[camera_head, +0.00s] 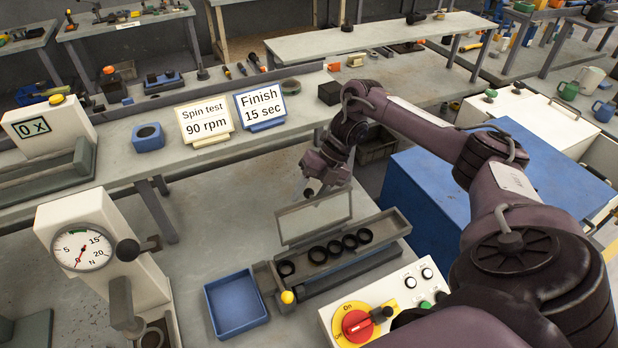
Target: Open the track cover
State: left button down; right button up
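The track cover (314,219) is a clear panel in a grey frame. It stands steeply raised along the back side of the grey track (350,268), and several black rings (318,255) in the track are exposed. My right gripper (310,190) reaches in from the right and points down at the cover's upper edge. Its fingertips are small and partly hidden, so I cannot tell whether they touch the cover or are open or shut. My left gripper is out of view.
A yellow knob (288,297) sits at the track's near end, beside an empty blue tray (236,302). A press with a dial (82,249) stands left. A control box with a red switch (357,325) is in front. A blue box (440,200) stands right.

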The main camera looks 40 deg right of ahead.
jog(key=shift+w+d+r, duration=0.1)
jog(key=shift+d+r, duration=0.2)
jog(key=shift+r, duration=0.1)
jog(key=p+v, duration=0.1)
jog(key=v, duration=0.4)
jog(key=shift+d+r, duration=0.1)
jog(key=shift+r, duration=0.25)
jog(key=shift+d+r, duration=0.4)
jog(key=shift+r, duration=0.05)
